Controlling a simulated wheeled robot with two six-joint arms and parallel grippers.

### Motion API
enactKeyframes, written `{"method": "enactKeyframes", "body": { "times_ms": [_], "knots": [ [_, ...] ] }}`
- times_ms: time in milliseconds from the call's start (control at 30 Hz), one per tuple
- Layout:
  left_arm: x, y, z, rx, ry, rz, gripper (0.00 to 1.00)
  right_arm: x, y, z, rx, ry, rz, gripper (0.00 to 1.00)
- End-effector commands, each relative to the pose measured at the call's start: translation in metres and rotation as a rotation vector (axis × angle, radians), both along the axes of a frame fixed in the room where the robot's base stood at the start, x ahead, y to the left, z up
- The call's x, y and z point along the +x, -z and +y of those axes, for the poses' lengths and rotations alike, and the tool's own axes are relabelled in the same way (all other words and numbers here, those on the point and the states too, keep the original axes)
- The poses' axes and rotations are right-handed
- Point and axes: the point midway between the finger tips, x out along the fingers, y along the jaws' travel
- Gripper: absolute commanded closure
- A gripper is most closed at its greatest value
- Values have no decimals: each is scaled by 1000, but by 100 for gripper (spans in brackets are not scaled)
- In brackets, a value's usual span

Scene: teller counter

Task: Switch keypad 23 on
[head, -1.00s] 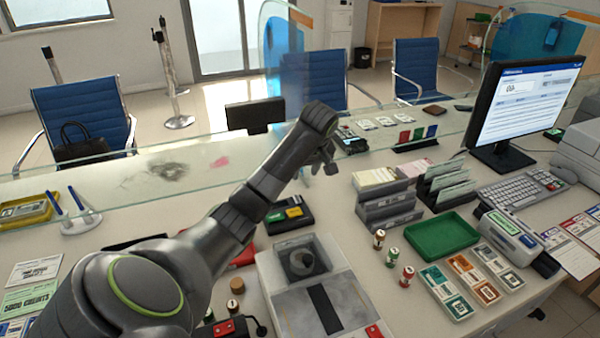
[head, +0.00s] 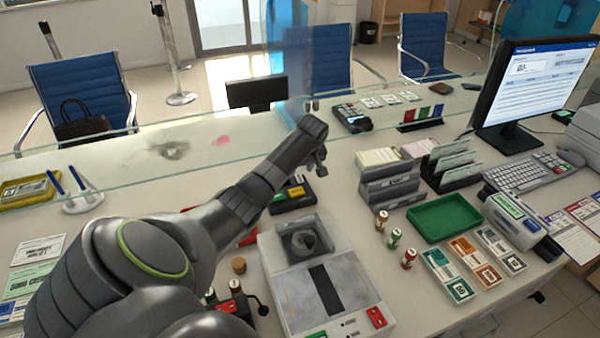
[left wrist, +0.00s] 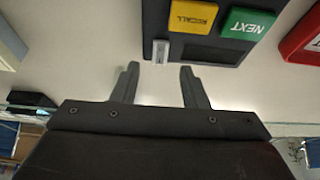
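The keypad (head: 288,200) is a black box with a green and a yellow button, on the counter just beyond the grey machine; my left arm partly covers it in the head view. In the left wrist view, the keypad (left wrist: 215,52) shows a yellow RECALL button (left wrist: 193,16), a green NEXT button (left wrist: 248,24) and a small light-grey switch (left wrist: 161,50) at its edge. My left gripper (head: 319,160) is above the counter beside the keypad. In the left wrist view, the left gripper (left wrist: 158,76) is open and empty, with the switch just ahead between its fingers. I cannot read a number.
A grey machine (head: 325,285) stands in front of the keypad. A card terminal (head: 352,118) lies beyond my gripper. Card holders (head: 390,185), a green tray (head: 444,218) and small rolls (head: 395,238) are to the right. A glass screen (head: 230,140) runs behind.

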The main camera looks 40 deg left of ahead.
Motion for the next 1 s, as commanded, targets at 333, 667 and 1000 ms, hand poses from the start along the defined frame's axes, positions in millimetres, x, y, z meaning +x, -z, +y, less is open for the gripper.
{"method": "enactKeyframes", "body": {
  "times_ms": [333,667,1000],
  "knots": [
    [6,31,11,1,1,1,60,1,4,9,11,4,-2,100],
    [6,33,12,0,1,0,60,0,4,8,10,3,-2,100],
    [6,33,12,0,1,0,100,0,4,3,3,1,0,100]
  ]
}}
